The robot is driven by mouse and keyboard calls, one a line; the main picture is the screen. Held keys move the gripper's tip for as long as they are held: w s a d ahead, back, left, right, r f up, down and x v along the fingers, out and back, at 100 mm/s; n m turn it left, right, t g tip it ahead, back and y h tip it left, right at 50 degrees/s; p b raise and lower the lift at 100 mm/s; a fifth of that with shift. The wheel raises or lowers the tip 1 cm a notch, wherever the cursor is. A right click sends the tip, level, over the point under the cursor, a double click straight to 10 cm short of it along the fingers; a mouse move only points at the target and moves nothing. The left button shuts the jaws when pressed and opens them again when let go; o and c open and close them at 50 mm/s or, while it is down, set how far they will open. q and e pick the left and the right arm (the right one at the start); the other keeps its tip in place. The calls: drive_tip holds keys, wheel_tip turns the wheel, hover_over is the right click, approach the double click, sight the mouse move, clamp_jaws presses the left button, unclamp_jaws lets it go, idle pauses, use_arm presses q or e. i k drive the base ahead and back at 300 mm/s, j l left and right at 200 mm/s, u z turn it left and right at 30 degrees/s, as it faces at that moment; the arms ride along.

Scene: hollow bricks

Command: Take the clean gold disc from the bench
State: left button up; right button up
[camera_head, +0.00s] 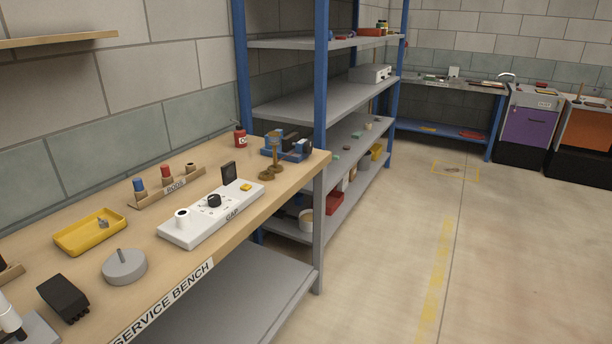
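The service bench (215,245) runs along the wall at the left. At its far end stands a small brownish-gold item (267,177) with flat round parts low down and an upright post (277,153). It is in front of a blue holder (297,154) with dark blocks. The flat parts look like discs, but they are too small for me to tell whether one is the clean gold disc or whether it is clean. Neither of my grippers shows in the head view.
On the bench are a white control panel (210,222), a yellow tray (75,240), a rod rack (150,195), a grey round block (125,267), a black block (62,298) and a red canister (240,138). A blue-posted shelf rack (325,100) stands beyond.

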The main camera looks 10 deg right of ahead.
sight(265, 175)
drive_tip(key=i, duration=0.45)
drive_tip(key=i+z, duration=0.25)
drive_tip(key=z, duration=0.2)
drive_tip(key=i+j+z, duration=0.2)
drive_tip(key=z, duration=0.25)
drive_tip(key=i, duration=0.05)
